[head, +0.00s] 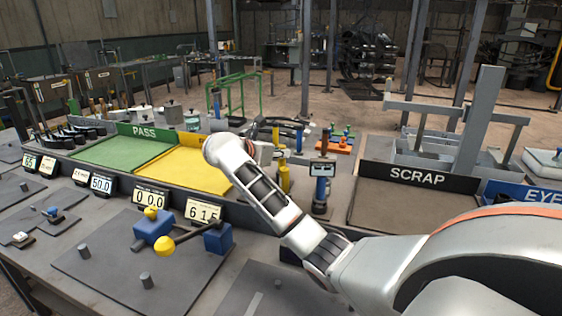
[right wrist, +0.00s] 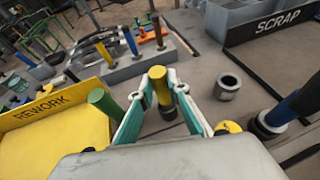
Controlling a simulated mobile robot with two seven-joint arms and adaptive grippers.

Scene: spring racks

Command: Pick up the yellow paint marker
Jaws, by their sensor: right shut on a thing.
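The yellow paint marker (right wrist: 160,86) stands between the two pale, green-edged fingers of my right gripper (right wrist: 162,90) in the right wrist view. The gripper is shut on it, with a finger on each side. A dark ring or collar shows at the marker's lower part; I cannot tell whether the marker is clear of a holder. In the head view a yellow upright cylinder (head: 284,179), which looks like this marker, stands just right of my right arm's wrist. The fingers are mostly hidden there. My left gripper is not in view.
A green cylinder (right wrist: 103,101) stands close left of the fingers. An empty grey ring holder (right wrist: 228,87) and a dark blue cylinder are on the right. Behind is a grey rack (right wrist: 138,64) with upright coloured handles. The SCRAP tray (head: 405,205) lies right, the yellow tray (head: 190,168) left.

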